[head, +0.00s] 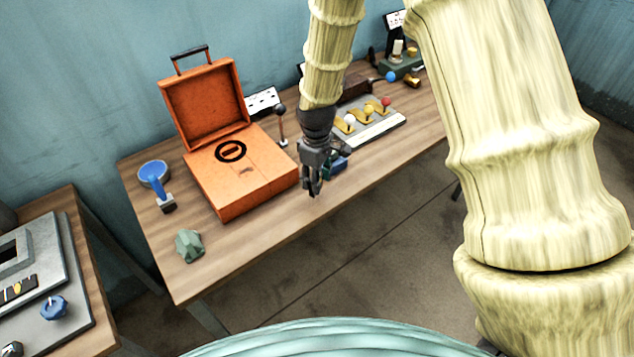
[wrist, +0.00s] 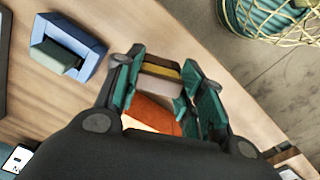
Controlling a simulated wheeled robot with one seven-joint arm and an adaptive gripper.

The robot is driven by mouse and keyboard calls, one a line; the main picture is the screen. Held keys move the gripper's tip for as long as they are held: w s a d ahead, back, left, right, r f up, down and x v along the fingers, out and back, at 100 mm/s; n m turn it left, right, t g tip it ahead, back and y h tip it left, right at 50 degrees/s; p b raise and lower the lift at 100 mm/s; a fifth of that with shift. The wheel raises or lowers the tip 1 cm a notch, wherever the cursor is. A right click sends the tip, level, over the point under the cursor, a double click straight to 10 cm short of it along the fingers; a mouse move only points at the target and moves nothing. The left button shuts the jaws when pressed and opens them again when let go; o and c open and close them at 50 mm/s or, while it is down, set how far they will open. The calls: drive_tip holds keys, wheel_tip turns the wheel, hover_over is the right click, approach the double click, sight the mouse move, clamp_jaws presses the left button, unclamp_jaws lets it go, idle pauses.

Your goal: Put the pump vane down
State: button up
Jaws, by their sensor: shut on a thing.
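My gripper (head: 314,190) points down over the front edge of the wooden table (head: 235,250), right of the orange case; in the wrist view it also shows from behind its fingers (wrist: 166,72). The fingers are shut on a small block with orange, pale grey and brown bands, which I take to be the pump vane (wrist: 160,85). It is partly hidden by the fingers and too small to make out in the head view. A blue square holder (wrist: 90,47) with a grey-green piece inside lies on the table beside the gripper. Its blue side shows behind the gripper (head: 337,164).
The open orange case (head: 225,190) stands left of the gripper. A green faceted lump (head: 188,245) and a blue round-headed item (head: 155,175) are further left. A grey control panel with coloured knobs (head: 375,132) is behind to the right. The table's front left is mostly clear.

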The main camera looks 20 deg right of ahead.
drive_tip(key=shift+f+p, duration=0.9)
drive_tip(key=shift+f, duration=0.85)
drive_tip(key=shift+f, duration=0.2)
drive_tip(key=o, duration=1)
drive_tip(key=shift+o, duration=0.2)
drive_tip(key=shift+r, duration=0.1)
drive_tip(key=shift+r+b, duration=2.1)
drive_tip(key=shift+r, duration=4.05)
